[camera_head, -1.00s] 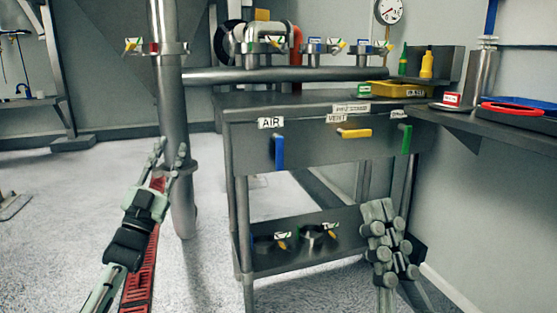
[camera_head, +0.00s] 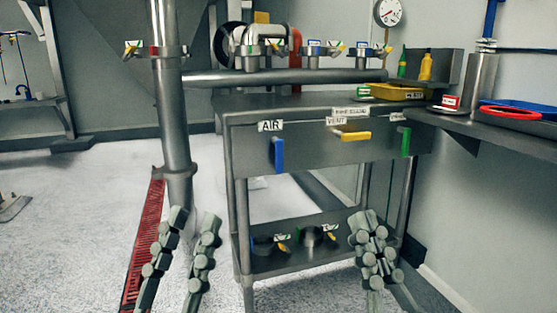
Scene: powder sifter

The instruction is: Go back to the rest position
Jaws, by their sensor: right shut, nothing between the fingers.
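My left gripper (camera_head: 193,216) is at the bottom left of the head view, in front of the vertical metal pipe. Its two fingers stand well apart with nothing between them. My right gripper (camera_head: 368,214) is at the bottom right, in front of the lower shelf of the metal bench. Its fingers are together and no object shows in them.
The metal bench (camera_head: 255,155) has blue (camera_head: 278,155), yellow (camera_head: 354,136) and green (camera_head: 405,142) handles. A side shelf (camera_head: 470,128) with a red ring (camera_head: 511,112) is right.

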